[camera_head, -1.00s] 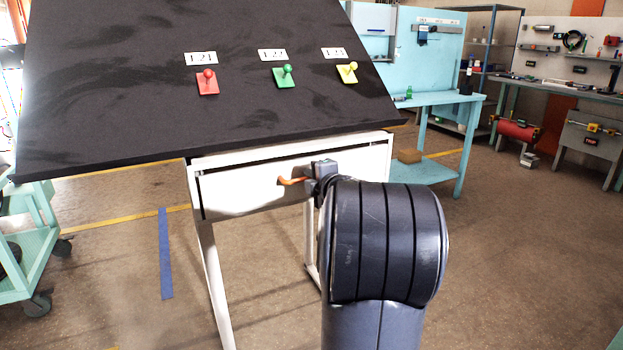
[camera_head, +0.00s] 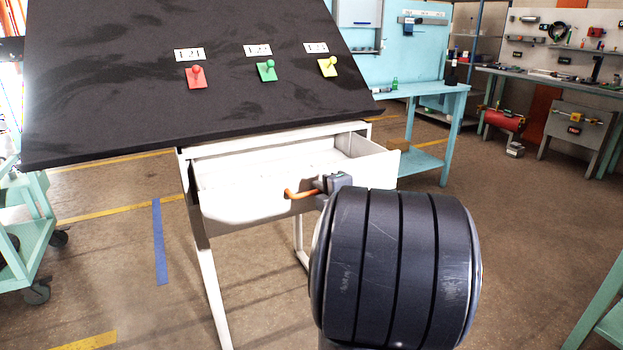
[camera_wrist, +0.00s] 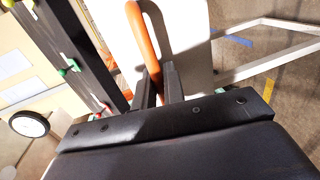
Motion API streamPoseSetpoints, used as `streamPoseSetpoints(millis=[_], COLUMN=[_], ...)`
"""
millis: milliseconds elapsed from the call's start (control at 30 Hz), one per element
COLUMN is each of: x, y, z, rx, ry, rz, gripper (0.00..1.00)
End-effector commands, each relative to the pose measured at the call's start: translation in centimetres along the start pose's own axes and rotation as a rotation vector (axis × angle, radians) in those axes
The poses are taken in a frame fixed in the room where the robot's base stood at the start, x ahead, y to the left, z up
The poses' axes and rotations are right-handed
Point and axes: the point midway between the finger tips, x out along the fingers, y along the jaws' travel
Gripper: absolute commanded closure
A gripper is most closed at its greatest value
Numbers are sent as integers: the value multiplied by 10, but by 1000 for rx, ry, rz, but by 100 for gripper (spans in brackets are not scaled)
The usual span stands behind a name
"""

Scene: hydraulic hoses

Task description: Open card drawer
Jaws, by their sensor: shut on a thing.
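The white card drawer (camera_head: 255,208) stands partly pulled out from under the black slanted board, and its inside shows in the head view. Its orange handle (camera_head: 303,194) is on the front face. My gripper (camera_head: 331,184) is at the handle, largely hidden behind my own arm in the head view. In the wrist view the two dark fingers of my gripper (camera_wrist: 160,85) are closed around the orange handle (camera_wrist: 142,40), against the white drawer front (camera_wrist: 188,45).
The black board (camera_head: 130,110) above carries red (camera_head: 196,78), green (camera_head: 267,71) and yellow (camera_head: 328,67) knobbed tags under labels. White legs (camera_head: 212,290) support the desk. A teal cart (camera_head: 30,245) stands at left, a teal bench (camera_head: 425,95) behind. Floor at right is largely open.

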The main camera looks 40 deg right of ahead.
Motion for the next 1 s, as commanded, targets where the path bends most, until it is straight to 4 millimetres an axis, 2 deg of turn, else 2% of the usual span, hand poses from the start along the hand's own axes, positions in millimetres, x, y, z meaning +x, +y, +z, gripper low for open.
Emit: streamPoseSetpoints(millis=[33,200,400,600,933,967,1000], x=[-13,-42,-62,-69,-69,-69,-69], y=[0,-7,-12,-14,-14,-14,-14], z=[2,1,1,0,0,0,0], rx=[0,1,0,-1,-1,-1,-1], ry=[-5,-5,-3,0,0,0,0], rz=[0,-1,-1,-1,0,0,0], gripper=[100,100,100,100,100,87,85])
